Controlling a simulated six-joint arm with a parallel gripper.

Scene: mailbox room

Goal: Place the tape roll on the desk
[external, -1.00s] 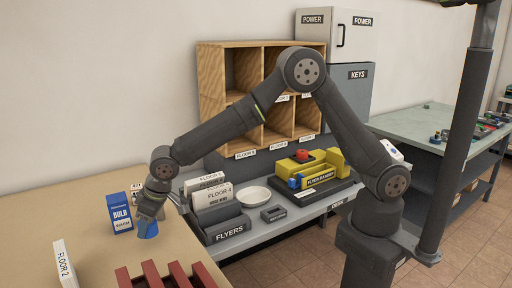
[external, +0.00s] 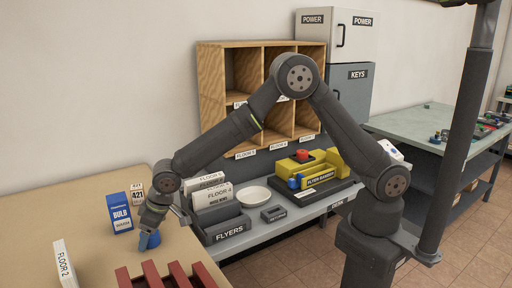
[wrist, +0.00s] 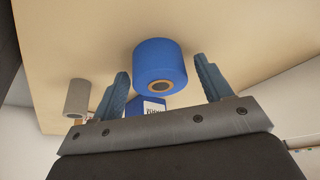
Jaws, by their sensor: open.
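The tape roll (wrist: 160,62) is a blue roll with a brown core, between my gripper's two fingers in the wrist view. My gripper (wrist: 160,85) is open, with a small gap on each side of the roll. In the external view a blue patch that looks like the roll (external: 150,239) shows at my gripper's tips (external: 149,228), low over or on the tan desk (external: 95,215). The fingers partly hide it, and I cannot tell for certain whether it touches the desk.
A blue bulb box (external: 119,213) and a small 421 box (external: 137,193) stand just behind my gripper. A FLOOR 2 card (external: 65,264) is at the left and a red rack (external: 165,275) in front. The flyers bin (external: 225,230) is to the right. A grey cylinder (wrist: 77,98) shows in the wrist view.

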